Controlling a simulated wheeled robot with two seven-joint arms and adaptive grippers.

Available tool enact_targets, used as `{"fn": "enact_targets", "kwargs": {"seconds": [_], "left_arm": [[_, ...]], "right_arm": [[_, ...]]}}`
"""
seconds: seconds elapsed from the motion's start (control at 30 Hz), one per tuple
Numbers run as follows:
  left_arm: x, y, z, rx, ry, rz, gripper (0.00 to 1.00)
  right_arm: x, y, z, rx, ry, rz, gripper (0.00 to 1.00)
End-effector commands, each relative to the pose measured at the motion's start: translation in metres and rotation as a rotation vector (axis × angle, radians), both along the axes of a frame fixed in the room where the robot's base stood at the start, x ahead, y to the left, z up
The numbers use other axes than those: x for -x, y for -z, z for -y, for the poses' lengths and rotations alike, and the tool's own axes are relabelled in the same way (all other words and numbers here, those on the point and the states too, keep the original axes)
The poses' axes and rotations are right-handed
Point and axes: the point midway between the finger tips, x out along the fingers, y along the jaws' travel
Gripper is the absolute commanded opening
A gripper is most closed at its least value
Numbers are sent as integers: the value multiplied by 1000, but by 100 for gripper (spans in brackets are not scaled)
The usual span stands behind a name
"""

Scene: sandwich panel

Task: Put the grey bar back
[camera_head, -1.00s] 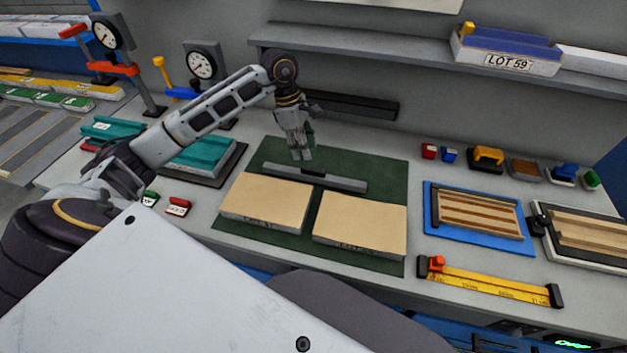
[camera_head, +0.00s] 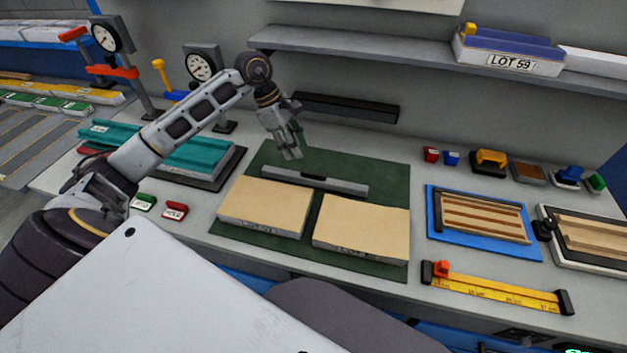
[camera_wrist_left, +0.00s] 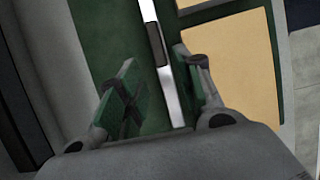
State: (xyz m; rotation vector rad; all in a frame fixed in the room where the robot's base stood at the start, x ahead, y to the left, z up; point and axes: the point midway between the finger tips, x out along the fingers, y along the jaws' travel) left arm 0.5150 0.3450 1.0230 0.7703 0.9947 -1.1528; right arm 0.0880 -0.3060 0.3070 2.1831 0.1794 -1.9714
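The grey bar (camera_head: 342,185), a long straight strip with a black grip at its middle, lies on the green mat (camera_head: 385,170) behind two tan panels. My left gripper (camera_head: 291,154) points down above and behind the bar, left of its black grip. In the left wrist view, its green-padded fingers (camera_wrist_left: 158,95) are wide apart and nothing is clasped. The bar (camera_wrist_left: 172,100) shows between them, closer to the right finger, with its black grip (camera_wrist_left: 155,44) farther ahead. My right gripper is out of view.
The two tan panels (camera_head: 265,205) (camera_head: 362,225) lie at the mat's front. A long dark holder (camera_head: 345,107) stands at the back wall. A teal block (camera_head: 200,155) and dial gauges (camera_head: 202,66) are left; a blue tray (camera_head: 435,240) and yellow ruler (camera_head: 495,288) are right.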

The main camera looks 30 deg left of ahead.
Motion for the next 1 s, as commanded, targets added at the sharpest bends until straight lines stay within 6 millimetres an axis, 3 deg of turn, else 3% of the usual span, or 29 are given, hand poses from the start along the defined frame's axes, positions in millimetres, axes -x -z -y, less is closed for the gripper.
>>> {"fn": "enact_targets", "kwargs": {"seconds": [0.2, 0.6, 1.0], "left_arm": [[-2, 20, 9, 3, 1, -2, 36], [-7, 66, 27, 2, 0, -2, 36], [-8, 76, 31, -1, 0, 0, 36]], "right_arm": [[8, -2, -2, -2, 1, -10, 57], [-1, -7, -23, -24, 5, 0, 57], [-7, -8, -16, -17, 3, 7, 57]]}}
